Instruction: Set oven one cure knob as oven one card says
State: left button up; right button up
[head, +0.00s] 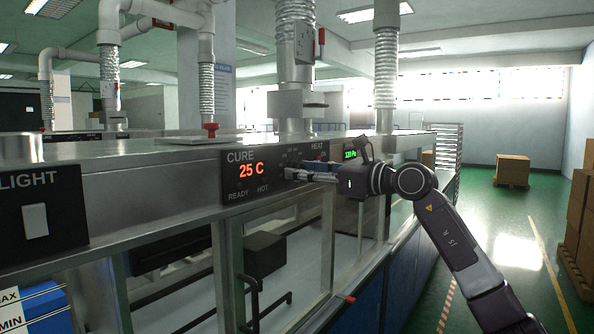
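The cure panel (243,184) is a black box on the metal housing's front edge. Its red display reads 25 C, with READY and HOT labels below. My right gripper (290,172) reaches in from the right, its fingertips at the panel's right part. The cure knob cannot be made out; the fingers cover that part. Whether the fingers are closed on anything is too small to tell. My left gripper is out of view. I cannot make out an oven one card.
A LIGHT switch panel (40,207) is at the left. A HEAT panel with a green display (350,153) sits behind my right gripper. Glass panes (285,262) front the housing below.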

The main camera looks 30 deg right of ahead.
jog(key=shift+s+r, duration=0.15)
jog(key=shift+s, duration=0.3)
jog(key=shift+c, duration=2.4)
grip_shut()
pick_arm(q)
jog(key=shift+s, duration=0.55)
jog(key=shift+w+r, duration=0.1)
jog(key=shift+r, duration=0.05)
